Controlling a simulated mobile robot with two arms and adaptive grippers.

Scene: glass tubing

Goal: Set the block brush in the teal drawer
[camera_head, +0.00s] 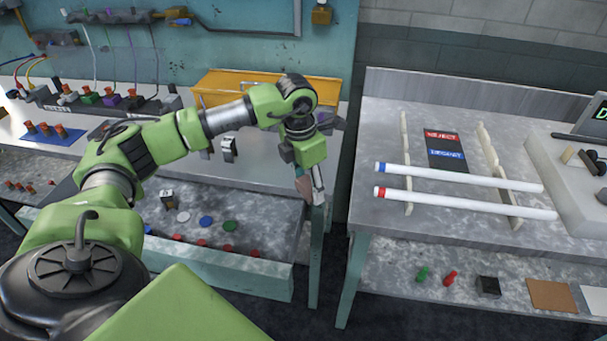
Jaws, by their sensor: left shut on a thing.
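My left gripper (309,190) points down near the right end of the workbench, beside the right end of the open teal drawer (220,272). It is shut on a small brownish thing, which I take to be the block brush (301,186); the fingers hide most of it. The drawer is pulled out below the bench top. Blue, green and pale discs, several red pieces and a small dark block lie in it. The gripper and brush appear above and to the right of the drawer's inside. My right gripper is not in view.
A yellow case (225,84) stands at the back of the bench. Right of a narrow gap, a grey table (375,140) bears two white tubes (455,203) on supports, with a reject sign (442,135) behind. Small items lie on its lower shelf.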

